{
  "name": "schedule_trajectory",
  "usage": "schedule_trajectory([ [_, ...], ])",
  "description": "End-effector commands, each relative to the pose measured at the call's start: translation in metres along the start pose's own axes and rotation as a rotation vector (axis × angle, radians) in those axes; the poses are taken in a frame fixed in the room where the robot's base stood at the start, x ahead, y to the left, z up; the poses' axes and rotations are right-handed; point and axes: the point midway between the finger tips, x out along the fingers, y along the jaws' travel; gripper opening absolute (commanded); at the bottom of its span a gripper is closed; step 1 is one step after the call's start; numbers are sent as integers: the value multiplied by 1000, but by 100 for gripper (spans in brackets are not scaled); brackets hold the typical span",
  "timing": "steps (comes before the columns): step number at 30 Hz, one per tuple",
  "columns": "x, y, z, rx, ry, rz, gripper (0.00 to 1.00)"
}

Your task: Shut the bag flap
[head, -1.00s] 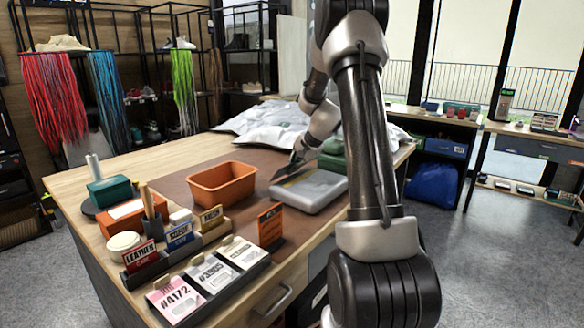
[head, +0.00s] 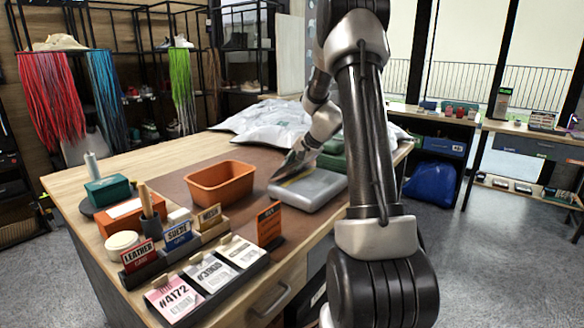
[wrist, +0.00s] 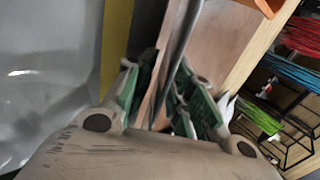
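A grey, shiny plastic bag (head: 318,188) lies on the workbench mat in the head view, with a yellow strip (head: 296,178) near its left end. It fills the left of the wrist view (wrist: 45,90), where the yellow strip (wrist: 115,40) runs along its edge. A thin grey flap (wrist: 182,35) shows nearly edge-on in the wrist view and passes between the fingers. My gripper (wrist: 162,85) has green-padded fingers, one on each side of the flap, with mat visible in the gap. In the head view my gripper (head: 299,158) is low over the bag's left end, its fingertips hard to make out.
An orange bin (head: 221,186) stands left of the bag. White bags (head: 265,122) lie behind it. A small orange sign (head: 270,223) and job tags (head: 210,275) stand at the front. A green item (head: 333,160) sits behind my gripper.

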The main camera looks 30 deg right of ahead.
Motion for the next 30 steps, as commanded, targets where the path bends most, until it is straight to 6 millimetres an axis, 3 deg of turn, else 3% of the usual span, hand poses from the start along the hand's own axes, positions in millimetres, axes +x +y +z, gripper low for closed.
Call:
schedule_trajectory([
  [8, -3, 1, 0, 0, 0, 1, 24],
  [21, -66, 0, -1, 1, 2, -1, 24],
  [30, -80, 0, 0, 0, 0, 1, 24],
])
